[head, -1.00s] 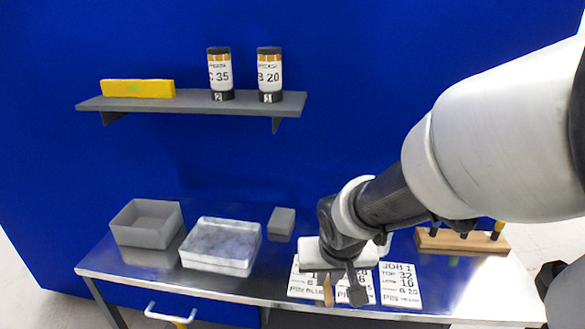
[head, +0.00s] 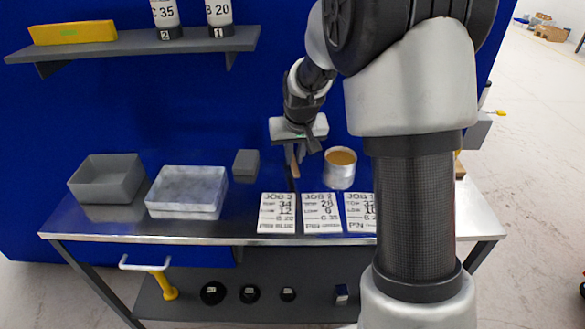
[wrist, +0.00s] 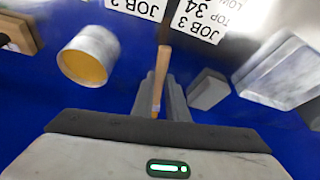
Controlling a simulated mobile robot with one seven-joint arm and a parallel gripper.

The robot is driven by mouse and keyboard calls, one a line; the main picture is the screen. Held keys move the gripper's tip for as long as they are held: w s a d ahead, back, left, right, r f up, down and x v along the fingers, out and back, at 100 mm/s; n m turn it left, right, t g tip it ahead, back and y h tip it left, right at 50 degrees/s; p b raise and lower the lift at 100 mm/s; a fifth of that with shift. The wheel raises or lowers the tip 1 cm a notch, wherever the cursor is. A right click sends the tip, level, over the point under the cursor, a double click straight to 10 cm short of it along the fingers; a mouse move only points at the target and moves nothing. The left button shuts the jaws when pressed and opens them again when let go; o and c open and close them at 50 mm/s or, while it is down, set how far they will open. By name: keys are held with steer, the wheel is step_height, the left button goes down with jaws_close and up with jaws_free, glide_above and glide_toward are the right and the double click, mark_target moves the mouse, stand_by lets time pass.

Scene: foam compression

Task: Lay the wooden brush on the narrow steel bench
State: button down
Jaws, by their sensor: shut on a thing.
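The wooden brush (head: 295,168) hangs from my gripper (head: 302,151), its light wood showing below the fingers. It also shows in the wrist view (wrist: 162,65), between my two grey fingers (wrist: 160,98), which are shut on it. Its far end is not clear in either view. The steel bench (head: 245,232) has a shiny top that mirrors the blue wall. My gripper is over the back middle of the bench, left of a pale can; I cannot tell whether the brush touches the top.
The pale can (head: 340,168) with a tan top stands close by on the right. Several job cards (head: 277,212) lie at the front. A shelf (head: 140,45) hangs above.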

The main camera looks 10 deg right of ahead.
mark_target(295, 166)
step_height(295, 166, down, 6)
steer(key=shift+w+r+b, duration=0.1)
steer(key=shift+r+b, duration=0.15)
steer(key=shift+b, duration=0.25)
steer(key=c, duration=1.7)
jaws_free()
steer(key=shift+c, duration=0.2)
